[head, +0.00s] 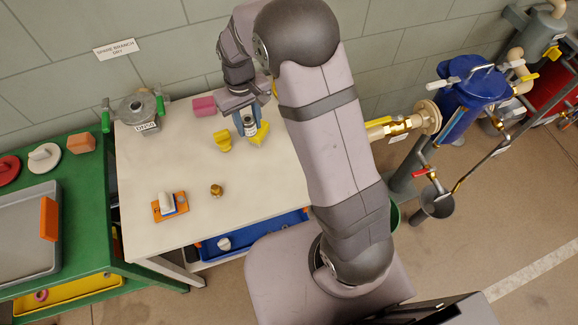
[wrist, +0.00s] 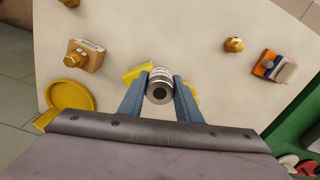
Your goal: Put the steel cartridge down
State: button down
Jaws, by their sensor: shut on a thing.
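My gripper (head: 248,114) is shut on the steel cartridge (head: 250,127), a short cylinder with a printed label. It is over the back part of the white table. In the wrist view the cartridge (wrist: 160,88) sits between the two blue-grey fingers, its round end with a dark centre facing the camera. A yellow block (head: 260,133) is right beside the cartridge, and a yellow part (wrist: 137,72) shows behind it in the wrist view. I cannot tell whether the cartridge touches the table or the yellow block.
A yellow piece (head: 223,140), a pink block (head: 204,106) and a grey valve body (head: 140,110) are nearby. A brass fitting (head: 216,190) and an orange plate (head: 168,208) stand towards the front. A brass box (wrist: 85,55) and yellow round thing (wrist: 70,97) show in the wrist view.

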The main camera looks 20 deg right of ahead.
jog(key=s+d+p, duration=0.2)
jog(key=s+d, duration=0.6)
jog(key=s, duration=0.2)
jog(key=shift+m, duration=0.4)
jog(key=shift+f+p, duration=0.4)
jog(key=shift+f, duration=4.5)
jog(key=shift+f, duration=0.1)
jog(key=c, duration=1.7)
grip_release()
jog(key=shift+f, duration=0.1)
jog(key=o, duration=0.4)
notch_tip(320, 180, up, 12)
jog(key=b, duration=0.1)
jog(key=s+r+m, duration=0.1)
jog(key=s+r, duration=0.4)
jog(key=s, duration=0.5)
jog(key=shift+s+a+m, duration=0.3)
jog(key=shift+a+m, duration=0.1)
jog(key=shift+a, duration=0.05)
jog(key=shift+r, duration=0.1)
